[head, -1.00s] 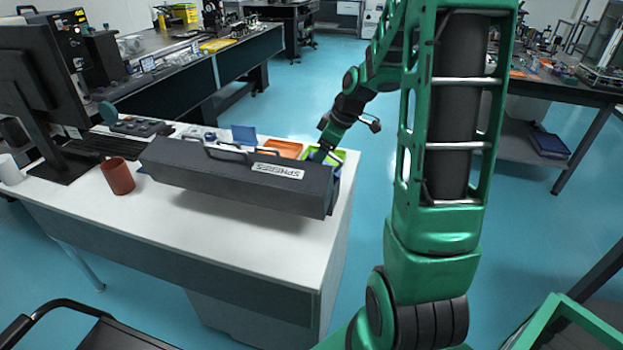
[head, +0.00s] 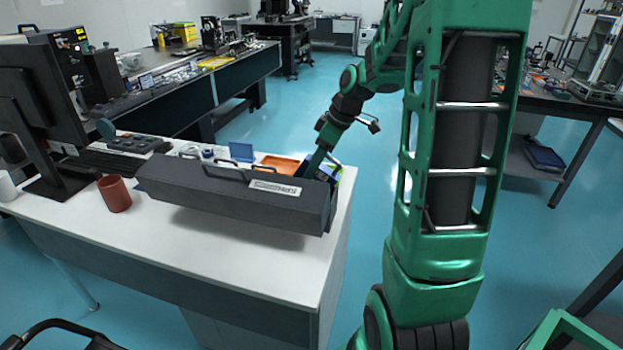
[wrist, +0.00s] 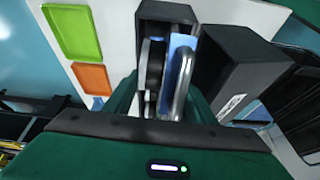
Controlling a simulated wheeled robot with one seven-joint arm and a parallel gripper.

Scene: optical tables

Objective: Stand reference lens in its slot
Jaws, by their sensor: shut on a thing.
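My gripper (wrist: 168,92) is shut on a thin upright piece seen almost edge-on in the wrist view. A silver rounded rim (wrist: 183,82) shows there, and I take it to be the reference lens (wrist: 183,82). Pale blue (wrist: 181,45) and dark round parts (wrist: 153,65) lie close beside it. A dark box-like block (wrist: 167,12) stands just beyond the fingertips; I cannot tell whether it is the slot, or whether the lens touches it. In the head view, the long dark case hides the fingertips and lens.
The long dark case (head: 235,195) marked SPHERES lies close beside my gripper. A green tray (wrist: 73,32) and an orange tray (wrist: 93,78) lie on the white table (head: 270,255). A red-brown cup (head: 115,194) and monitor stand at left.

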